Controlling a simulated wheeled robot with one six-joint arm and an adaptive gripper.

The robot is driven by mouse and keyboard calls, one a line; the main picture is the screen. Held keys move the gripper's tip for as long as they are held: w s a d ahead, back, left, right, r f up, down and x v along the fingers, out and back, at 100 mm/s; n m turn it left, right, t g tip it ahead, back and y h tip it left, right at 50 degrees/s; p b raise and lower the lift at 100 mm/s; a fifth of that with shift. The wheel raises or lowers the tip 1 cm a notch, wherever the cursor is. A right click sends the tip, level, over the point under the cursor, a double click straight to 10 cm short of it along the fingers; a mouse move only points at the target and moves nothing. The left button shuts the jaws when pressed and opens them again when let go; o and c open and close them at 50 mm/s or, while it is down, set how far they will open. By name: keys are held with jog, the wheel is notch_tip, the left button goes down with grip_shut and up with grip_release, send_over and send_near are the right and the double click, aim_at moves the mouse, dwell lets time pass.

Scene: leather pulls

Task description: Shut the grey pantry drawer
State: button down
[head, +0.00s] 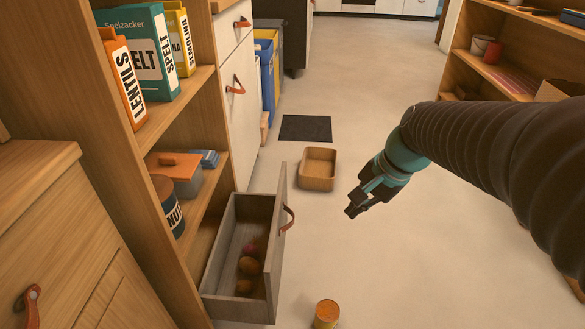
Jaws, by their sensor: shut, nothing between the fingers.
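The grey pantry drawer (276,238) stands pulled out at the bottom of the wooden shelf unit. Its front faces right and carries a brown leather pull (287,218). Several round reddish-brown items (248,265) lie inside the drawer. My gripper (352,212) is shut and empty, to the right of the drawer front and apart from it. It hangs above the open floor, pointing down and left.
A tan open box (318,168) sits on the floor behind the drawer. An orange can (327,314) stands on the floor at the front. A dark mat (306,128) lies farther back. Shelves with boxes line the left; another shelf (490,72) stands at right.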

jog(key=w+a+f+m+g+y+p, duration=0.1)
jog(key=w+f+m, duration=0.15)
jog(key=w, duration=0.25)
jog(key=w+a+f+m+y, duration=0.1)
jog(key=w+f+m+y, duration=0.15)
jog(key=w, duration=0.25)
jog(key=m+y+b, duration=0.1)
jog(key=m+y, duration=0.1)
jog(key=m, duration=0.3)
send_over(294, 215)
jog(key=shift+g, duration=0.3)
notch_tip(294, 215, down, 12)
jog(key=shift+r, duration=0.2)
jog(key=shift+a, duration=0.6)
jog(key=shift+w+a, duration=0.1)
